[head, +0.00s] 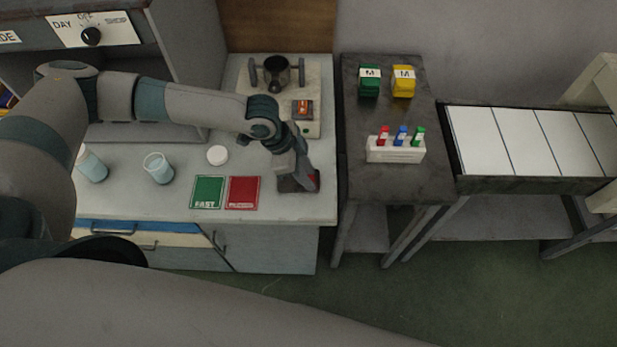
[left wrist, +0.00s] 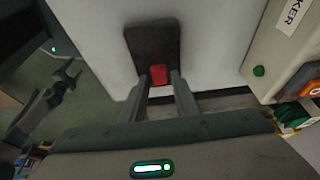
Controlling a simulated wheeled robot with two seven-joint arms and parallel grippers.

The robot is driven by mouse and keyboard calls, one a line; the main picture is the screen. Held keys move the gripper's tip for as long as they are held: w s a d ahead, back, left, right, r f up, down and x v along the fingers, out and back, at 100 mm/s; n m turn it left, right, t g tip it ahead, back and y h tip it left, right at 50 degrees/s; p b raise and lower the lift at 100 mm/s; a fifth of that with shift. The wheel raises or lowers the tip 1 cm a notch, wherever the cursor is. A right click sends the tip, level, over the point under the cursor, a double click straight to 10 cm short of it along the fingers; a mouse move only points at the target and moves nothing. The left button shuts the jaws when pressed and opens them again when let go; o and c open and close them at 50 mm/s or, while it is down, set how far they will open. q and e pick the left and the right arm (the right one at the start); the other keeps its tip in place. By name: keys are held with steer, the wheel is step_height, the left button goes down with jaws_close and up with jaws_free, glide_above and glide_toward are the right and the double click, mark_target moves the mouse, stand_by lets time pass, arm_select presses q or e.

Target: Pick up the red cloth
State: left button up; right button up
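The red cloth (left wrist: 159,75) shows as a small red folded piece on a dark pad (left wrist: 153,45) in the left wrist view. In the head view the pad (head: 288,184) lies at the right front corner of the white bench, and my left gripper hides most of the cloth. My left gripper (head: 301,178) points down over the pad. In the left wrist view its fingers (left wrist: 160,82) are apart, one on each side of the cloth, with small gaps showing. I cannot tell how far above the pad the fingertips are.
Green (head: 207,192) and red (head: 243,192) cards lie left of the gripper. A machine with an orange switch (head: 303,109) stands behind it. Beakers (head: 158,168) stand further left. A dark table with a vial rack (head: 396,153) stands right, across a gap.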

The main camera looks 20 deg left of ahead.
arm_select(q)
steer(key=shift+c, duration=0.7)
jaws_close()
steer(key=shift+r, duration=0.15)
steer(key=shift+r+b, duration=0.35)
steer(key=shift+r, duration=0.2)
step_height(320, 180, up, 2)
steer(key=shift+r+b, duration=0.2)
steer(key=shift+b, duration=0.3)
steer(key=s+d+r+b, duration=0.2)
steer(key=s+d+r, duration=0.4)
steer(key=s, duration=0.4)
steer(key=shift+r+b, duration=0.35)
steer(key=shift+r, duration=0.3)
